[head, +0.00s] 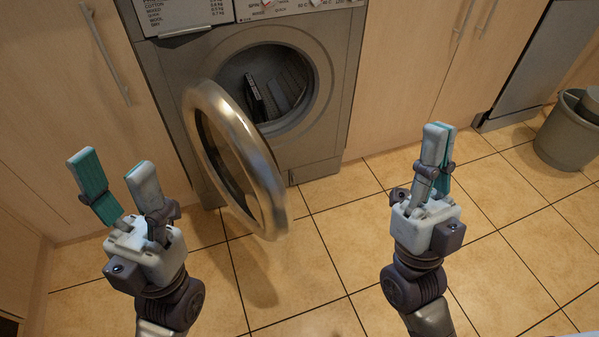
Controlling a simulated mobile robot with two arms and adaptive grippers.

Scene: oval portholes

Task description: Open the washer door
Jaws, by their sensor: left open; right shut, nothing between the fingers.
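The washer (327,70) is a grey front-loader set between wooden cabinets. Its round door (262,180) has a shiny metal rim and stands wide open, swung out to the left toward me. The drum opening (278,85) is exposed, with dark slatted shapes inside. My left gripper (112,172) is open and empty, left of the door and apart from it. My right gripper (437,150) is shut with nothing in it, to the right of the door over the floor, apart from the washer.
Wooden cabinets with metal bar handles (105,55) flank the washer. A grey bin (567,135) stands on the floor at the right. The tiled floor (335,240) between my two grippers is clear, apart from the door overhanging it.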

